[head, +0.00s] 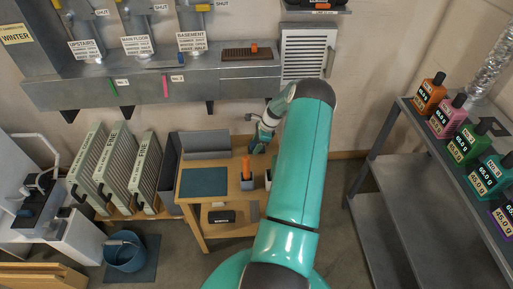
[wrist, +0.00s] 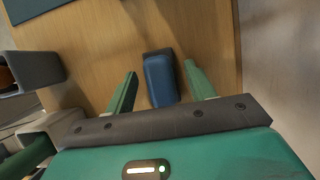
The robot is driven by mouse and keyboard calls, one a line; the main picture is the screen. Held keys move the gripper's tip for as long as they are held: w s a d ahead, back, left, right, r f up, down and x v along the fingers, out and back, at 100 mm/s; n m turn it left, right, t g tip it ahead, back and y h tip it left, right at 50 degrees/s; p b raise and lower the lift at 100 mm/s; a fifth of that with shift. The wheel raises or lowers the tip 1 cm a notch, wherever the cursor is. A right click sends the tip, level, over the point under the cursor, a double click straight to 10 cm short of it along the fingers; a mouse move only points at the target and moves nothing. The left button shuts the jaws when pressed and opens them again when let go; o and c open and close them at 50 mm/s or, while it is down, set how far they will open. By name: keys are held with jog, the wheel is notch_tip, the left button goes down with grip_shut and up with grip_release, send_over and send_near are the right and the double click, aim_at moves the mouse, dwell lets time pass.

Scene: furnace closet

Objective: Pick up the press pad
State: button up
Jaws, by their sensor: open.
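A small blue block with a dark grey edge, which looks like the press pad (wrist: 160,80), lies on the wooden table. In the wrist view it sits between the two green fingers of my gripper (wrist: 160,82), with a gap on each side; I cannot tell whether the fingers are down at its height. My gripper is open and empty. In the head view my gripper (head: 262,140) is over the back right of the wooden table (head: 200,212), partly behind my arm. The pad is not clearly seen in that view.
A grey holder (wrist: 30,72) stands left of my gripper in the wrist view. The table's right edge runs close beside the pad. A teal mat (head: 204,182) and a holder with an orange-topped tool (head: 247,178) are on the table. A shelf with bottles (head: 466,150) stands at right.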

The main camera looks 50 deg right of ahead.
aim_at(256, 143)
grip_shut()
notch_tip(256, 143, up, 10)
jog(key=shift+r, duration=0.1)
dwell(0.5)
